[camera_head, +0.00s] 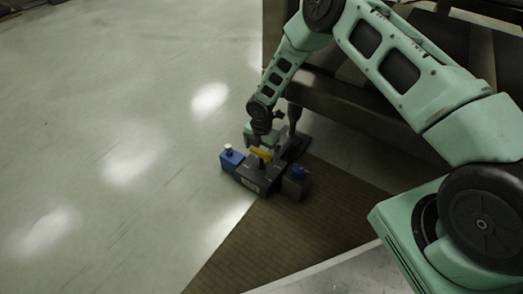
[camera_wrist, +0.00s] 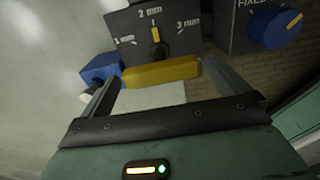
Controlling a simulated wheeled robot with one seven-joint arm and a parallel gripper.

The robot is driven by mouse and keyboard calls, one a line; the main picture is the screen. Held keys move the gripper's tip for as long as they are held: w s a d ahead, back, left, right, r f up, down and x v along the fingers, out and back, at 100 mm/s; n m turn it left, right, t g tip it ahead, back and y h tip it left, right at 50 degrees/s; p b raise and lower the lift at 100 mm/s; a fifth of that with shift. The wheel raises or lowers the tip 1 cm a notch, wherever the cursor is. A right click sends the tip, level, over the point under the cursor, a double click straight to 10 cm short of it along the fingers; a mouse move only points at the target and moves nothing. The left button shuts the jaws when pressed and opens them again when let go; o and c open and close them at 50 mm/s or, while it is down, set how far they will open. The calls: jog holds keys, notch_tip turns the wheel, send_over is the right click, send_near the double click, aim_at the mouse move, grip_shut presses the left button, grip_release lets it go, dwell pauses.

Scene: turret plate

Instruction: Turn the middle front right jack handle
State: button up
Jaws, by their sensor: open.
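A yellow bar handle (camera_head: 262,153) sits on the dark grey jack unit (camera_head: 262,178) on the floor. In the wrist view the yellow handle (camera_wrist: 160,73) lies crosswise, with one finger near each end. My gripper (camera_wrist: 160,78) is open and reaches down over the handle; I cannot tell if a finger touches it. Beyond the handle, the dark dial face (camera_wrist: 125,25) reads 1 mm, 2 mm and 3 mm, with a yellow pointer (camera_wrist: 155,34) at 2 mm. In the head view my wrist partly covers the unit's top.
A blue block (camera_head: 231,161) with a white knob stands left of the unit. A blue knob (camera_wrist: 275,28) by the label "FIXED" is at the right. A dark steel frame (camera_head: 345,100) stands behind. The pale floor (camera_head: 110,130) at left is clear.

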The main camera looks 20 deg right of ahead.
jog(key=shift+c, duration=0.3)
jog(key=c, duration=0.8)
jog(key=shift+r, duration=0.1)
